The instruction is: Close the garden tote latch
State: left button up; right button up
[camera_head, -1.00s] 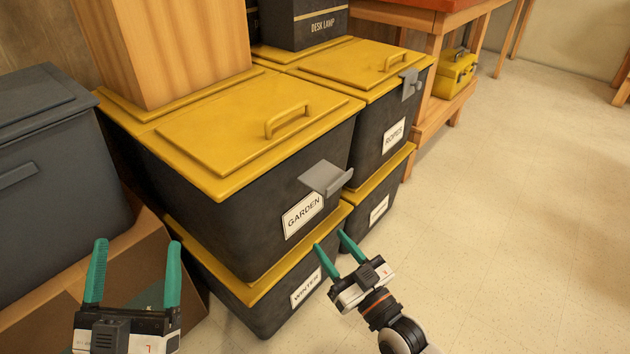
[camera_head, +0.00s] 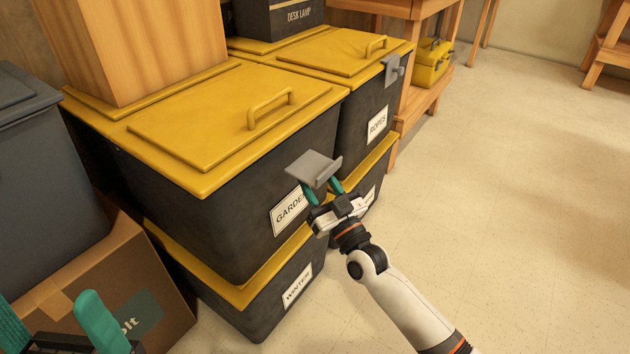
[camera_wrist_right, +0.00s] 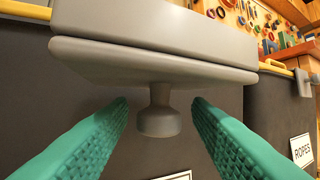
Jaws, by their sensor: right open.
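The garden tote (camera_head: 225,225) is black with a yellow lid (camera_head: 190,125) and a GARDEN label (camera_head: 287,212). Its grey latch (camera_head: 313,167) sticks outward from the front like a shelf, unfastened. In the right wrist view the latch (camera_wrist_right: 150,45) fills the top, with a round knob (camera_wrist_right: 158,121) hanging beneath it. My right gripper (camera_head: 321,188) is open just under the latch, its green fingers on either side of the knob, with gaps visible. My left gripper (camera_head: 46,300) is open and empty at the bottom left, partly cut off by the frame.
The ropes tote (camera_head: 365,115), its latch (camera_head: 392,70) down, stands behind. The winter tote (camera_head: 270,300) is underneath. A wooden box (camera_head: 130,50) stands on the garden lid. A grey bin (camera_head: 45,180) and cardboard box (camera_head: 150,290) are at left. Floor at right is clear.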

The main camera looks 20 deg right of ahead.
jog(key=shift+w+a+r, duration=0.15)
jog(key=shift+w+r, duration=0.05)
jog(key=shift+w, duration=0.2)
jog(key=shift+c, duration=0.3)
grip_shut()
